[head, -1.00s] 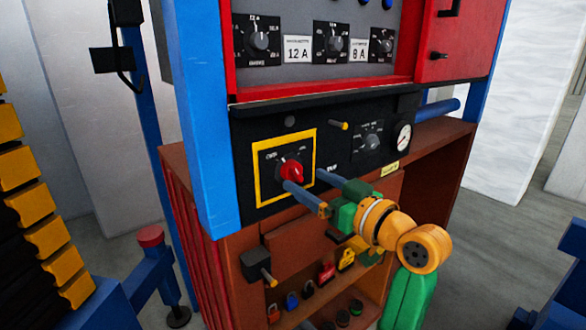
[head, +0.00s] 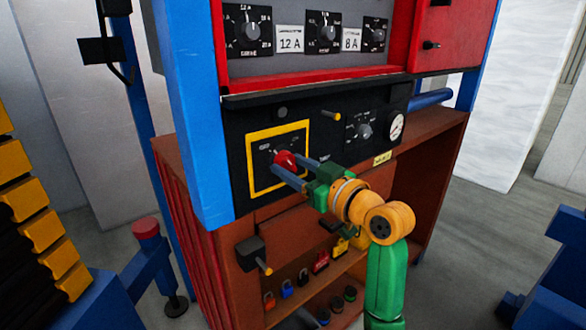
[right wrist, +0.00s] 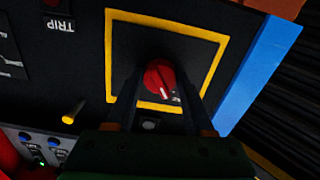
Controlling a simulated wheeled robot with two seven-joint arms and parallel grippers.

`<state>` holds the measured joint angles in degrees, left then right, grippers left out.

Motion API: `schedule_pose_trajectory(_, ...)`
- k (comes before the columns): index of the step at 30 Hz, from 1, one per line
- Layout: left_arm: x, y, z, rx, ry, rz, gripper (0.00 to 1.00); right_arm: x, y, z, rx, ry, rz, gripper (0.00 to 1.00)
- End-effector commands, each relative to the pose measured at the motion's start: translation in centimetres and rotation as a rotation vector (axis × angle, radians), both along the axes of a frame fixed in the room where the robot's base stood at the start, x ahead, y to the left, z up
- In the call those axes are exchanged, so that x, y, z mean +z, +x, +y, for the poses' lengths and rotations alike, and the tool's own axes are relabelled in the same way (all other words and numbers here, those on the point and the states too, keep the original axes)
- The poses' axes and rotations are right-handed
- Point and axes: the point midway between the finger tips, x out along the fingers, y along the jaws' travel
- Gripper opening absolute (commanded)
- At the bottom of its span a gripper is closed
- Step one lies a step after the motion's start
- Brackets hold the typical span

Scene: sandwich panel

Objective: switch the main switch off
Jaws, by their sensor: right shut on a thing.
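The main switch is a red rotary knob (head: 285,160) inside a yellow square frame (head: 251,170) on the black lower panel (head: 340,100). In the right wrist view the red knob (right wrist: 158,78) has a white pointer mark towards the lower part of the picture. My right gripper (head: 290,168) has its two blue-grey fingers at the knob, one on each side, and is shut on it. In the right wrist view the fingers (right wrist: 160,100) reach up to the knob; their exact contact is dark. My left gripper is not in view.
A yellow-tipped lever (head: 331,116), a small dial (head: 364,131) and a gauge (head: 397,126) sit right of the switch. A dark box with a peg (head: 251,253) juts out below. Several coloured padlocks (head: 303,277) hang under the panel. A blue post (head: 190,110) stands left.

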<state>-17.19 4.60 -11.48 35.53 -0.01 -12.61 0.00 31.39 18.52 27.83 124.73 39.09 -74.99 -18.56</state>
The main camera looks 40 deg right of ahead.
Motion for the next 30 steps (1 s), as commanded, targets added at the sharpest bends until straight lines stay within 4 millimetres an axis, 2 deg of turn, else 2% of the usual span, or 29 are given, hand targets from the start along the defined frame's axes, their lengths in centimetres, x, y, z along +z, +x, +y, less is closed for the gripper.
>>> schedule_pose_trajectory(6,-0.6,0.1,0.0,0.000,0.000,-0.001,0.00,-0.1,0.0,-0.1,-0.001,-0.166,-0.013,0.00)
schedule_pose_trajectory(15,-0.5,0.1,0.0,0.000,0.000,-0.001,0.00,0.0,0.0,0.0,-0.001,-0.176,-0.016,0.00)
schedule_pose_trajectory(16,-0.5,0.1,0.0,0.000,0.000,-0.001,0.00,0.0,0.0,0.0,-0.001,-0.176,-0.016,0.61)
schedule_pose_trajectory(18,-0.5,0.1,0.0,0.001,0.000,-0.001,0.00,0.0,0.0,0.0,-0.001,-0.176,-0.016,0.80)
schedule_pose_trajectory(19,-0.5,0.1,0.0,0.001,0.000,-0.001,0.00,0.0,0.0,0.0,0.000,-0.176,-0.016,0.83)
schedule_pose_trajectory(27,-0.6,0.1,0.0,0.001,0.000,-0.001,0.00,0.0,-0.1,0.0,-0.001,-0.175,-0.016,0.83)
schedule_pose_trajectory(30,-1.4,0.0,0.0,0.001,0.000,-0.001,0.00,-0.3,-1.4,-0.2,-0.002,-0.178,-0.018,0.83)
